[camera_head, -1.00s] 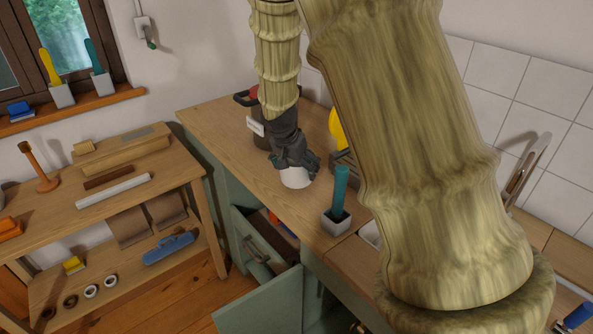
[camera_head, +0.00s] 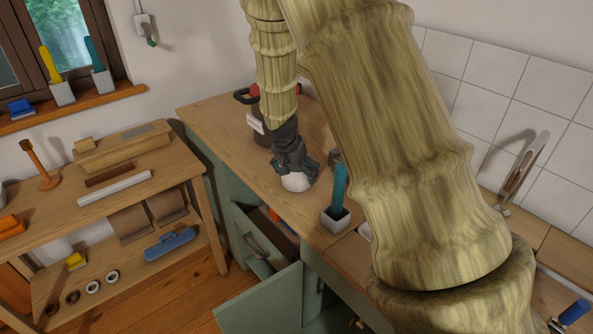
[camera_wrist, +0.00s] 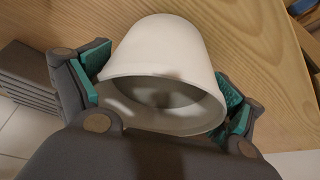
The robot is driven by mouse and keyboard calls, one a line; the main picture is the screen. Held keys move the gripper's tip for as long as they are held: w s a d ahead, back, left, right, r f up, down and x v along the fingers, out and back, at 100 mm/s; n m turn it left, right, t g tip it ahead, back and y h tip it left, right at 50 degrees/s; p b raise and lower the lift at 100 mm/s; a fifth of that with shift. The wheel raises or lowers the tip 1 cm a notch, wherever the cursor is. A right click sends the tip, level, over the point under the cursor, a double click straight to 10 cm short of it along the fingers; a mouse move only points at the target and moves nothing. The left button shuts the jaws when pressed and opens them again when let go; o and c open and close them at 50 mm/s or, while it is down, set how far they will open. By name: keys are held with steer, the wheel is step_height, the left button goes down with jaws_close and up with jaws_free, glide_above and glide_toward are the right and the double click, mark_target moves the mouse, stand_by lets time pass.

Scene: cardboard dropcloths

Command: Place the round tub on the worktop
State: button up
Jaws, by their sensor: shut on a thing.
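The round tub (camera_wrist: 165,55) is white. In the wrist view it lies between the two teal-padded fingers of my gripper (camera_wrist: 165,95), which are shut on its sides. In the head view the tub (camera_head: 296,182) shows just below my gripper (camera_head: 294,166), at or just above the worktop (camera_head: 285,212). I cannot tell whether its underside touches the wood. The worktop is pale wood over green cabinets. My arm hides part of its right side.
A grey pot with a teal-handled tool (camera_head: 336,212) stands close to the tub at the worktop's front. A dark pot (camera_head: 262,128) stands behind. An open drawer (camera_head: 262,250) juts out below. Bare wood lies left of the tub.

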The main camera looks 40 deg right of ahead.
steer(key=o, duration=1.1)
steer(key=shift+f, duration=0.1)
steer(key=b+v, duration=0.1)
steer(key=v, duration=1.1)
steer(key=shift+r, duration=0.2)
